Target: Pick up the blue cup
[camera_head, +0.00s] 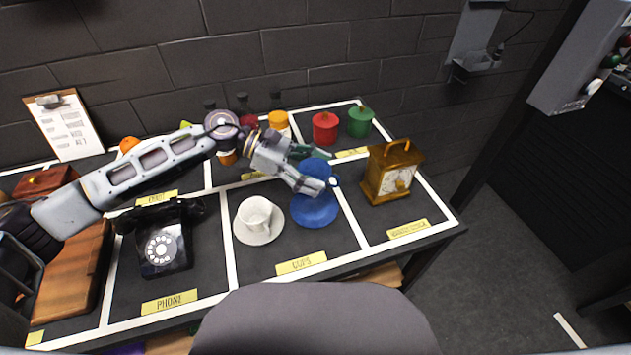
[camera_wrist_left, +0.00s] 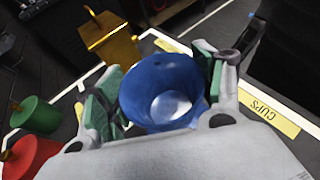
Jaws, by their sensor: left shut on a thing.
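The blue cup (camera_head: 317,172) stands over a blue saucer (camera_head: 314,212) in the compartment labelled CUPS, partly hidden by my left gripper (camera_head: 315,180). In the left wrist view the blue cup (camera_wrist_left: 165,95) sits between the two green-padded fingers of my left gripper (camera_wrist_left: 160,88), with its open rim toward the camera. The left gripper is shut on the cup. I cannot tell whether the cup touches the saucer. My right gripper is not in view.
A white cup (camera_head: 254,213) on a white saucer stands just left of the blue saucer. A golden clock (camera_head: 391,172) stands to the right. Red (camera_head: 325,128) and green (camera_head: 360,121) canisters are behind. A black phone (camera_head: 163,240) is at left.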

